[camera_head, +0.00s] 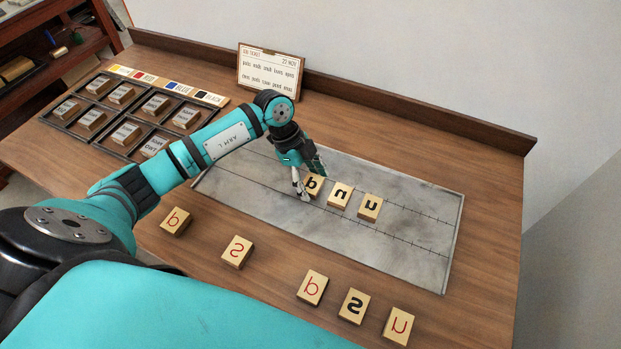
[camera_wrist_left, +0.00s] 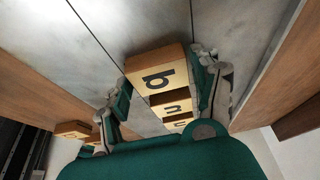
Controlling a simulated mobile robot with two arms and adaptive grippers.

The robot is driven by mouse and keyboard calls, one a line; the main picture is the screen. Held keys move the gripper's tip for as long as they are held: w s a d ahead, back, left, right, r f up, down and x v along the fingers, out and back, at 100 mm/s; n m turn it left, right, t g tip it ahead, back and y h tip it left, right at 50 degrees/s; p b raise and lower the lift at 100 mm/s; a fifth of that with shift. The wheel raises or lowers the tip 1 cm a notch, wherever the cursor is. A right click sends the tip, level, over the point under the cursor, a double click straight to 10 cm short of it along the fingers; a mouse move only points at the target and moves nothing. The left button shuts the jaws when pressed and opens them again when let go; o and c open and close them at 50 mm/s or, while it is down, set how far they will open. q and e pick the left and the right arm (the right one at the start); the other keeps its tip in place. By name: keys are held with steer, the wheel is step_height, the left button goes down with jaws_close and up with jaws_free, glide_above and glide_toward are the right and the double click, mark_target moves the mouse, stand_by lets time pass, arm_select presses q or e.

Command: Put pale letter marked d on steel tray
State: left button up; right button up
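A pale block with a black letter like d (camera_head: 315,186) is at the left end of a short row on the steel tray (camera_head: 417,265). In the left wrist view the block (camera_wrist_left: 157,77) sits between my left gripper's fingers (camera_wrist_left: 162,88). My left gripper (camera_head: 309,180) reaches down over it from above, one finger on each side. The fingers look very close to its sides; whether they press on it is not clear. Two pale blocks with black letters, a middle one (camera_head: 340,195) and an end one (camera_head: 370,207), continue the row. My right gripper is not in view.
Pale blocks with red letters (camera_head: 175,221), (camera_head: 237,251), (camera_head: 312,288), (camera_head: 400,326) and a black s block (camera_head: 354,306) lie on the wood before the tray. A sorting case (camera_head: 106,107) stands left, a card (camera_head: 270,72) behind. The tray's right part is clear.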

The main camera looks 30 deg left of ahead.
arm_select(q)
steer(key=shift+o, duration=0.9)
steer(key=shift+r, duration=0.25)
steer(key=b+v, duration=0.1)
steer(key=v, duration=1.1)
steer(key=shift+b, duration=0.3)
